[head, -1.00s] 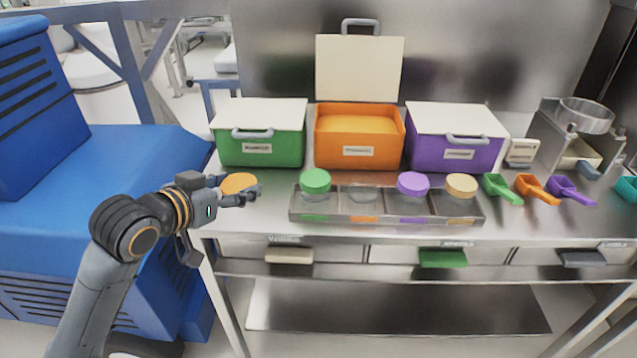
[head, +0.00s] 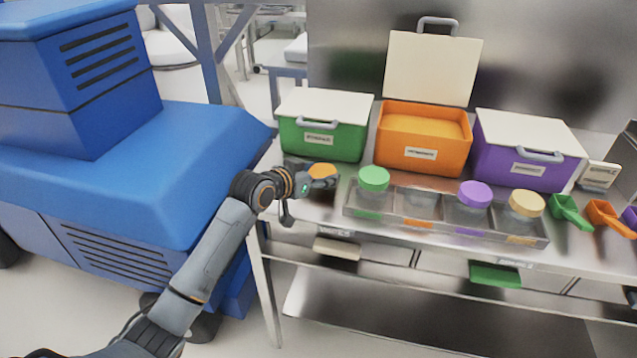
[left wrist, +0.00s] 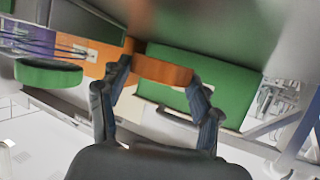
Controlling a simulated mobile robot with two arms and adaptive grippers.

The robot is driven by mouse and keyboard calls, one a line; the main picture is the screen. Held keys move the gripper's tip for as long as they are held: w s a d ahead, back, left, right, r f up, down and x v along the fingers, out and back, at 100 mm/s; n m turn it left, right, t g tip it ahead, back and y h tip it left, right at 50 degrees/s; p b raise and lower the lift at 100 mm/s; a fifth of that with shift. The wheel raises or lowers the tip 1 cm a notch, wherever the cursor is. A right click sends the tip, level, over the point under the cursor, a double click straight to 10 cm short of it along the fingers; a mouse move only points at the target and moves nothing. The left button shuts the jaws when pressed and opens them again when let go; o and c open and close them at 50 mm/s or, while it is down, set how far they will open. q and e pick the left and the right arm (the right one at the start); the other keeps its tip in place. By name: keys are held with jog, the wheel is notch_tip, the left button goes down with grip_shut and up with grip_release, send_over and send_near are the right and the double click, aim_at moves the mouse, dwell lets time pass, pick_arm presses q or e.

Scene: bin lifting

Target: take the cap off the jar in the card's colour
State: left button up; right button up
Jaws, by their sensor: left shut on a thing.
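My left gripper (head: 322,184) is shut on an orange cap (head: 322,171), left of the jar rack. In the left wrist view the orange cap (left wrist: 162,70) sits between the two fingers. In the rack, the second place from the left holds a clear jar (head: 418,203) with an orange label and no cap on it. A green-capped jar (head: 374,180), a purple-capped jar (head: 474,196) and a yellow-capped jar (head: 526,205) stand in the other places. A pale card or sign (head: 598,176) stands at the right; its print is too small to read. My right gripper is not in view.
A closed green bin (head: 322,142), an open orange bin (head: 420,150) and a closed purple bin (head: 520,165) stand behind the rack (head: 446,232). Green (head: 570,212) and orange scoops (head: 608,216) lie to the right. Large blue equipment (head: 130,170) stands left of the table.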

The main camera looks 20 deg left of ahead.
aim_at(318, 191)
pick_arm(q)
notch_tip(318, 191, down, 3)
jog(key=shift+r, duration=0.15)
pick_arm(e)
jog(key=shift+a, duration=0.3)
pick_arm(q)
jog(key=shift+f, duration=0.2)
jog(key=o, duration=1.3)
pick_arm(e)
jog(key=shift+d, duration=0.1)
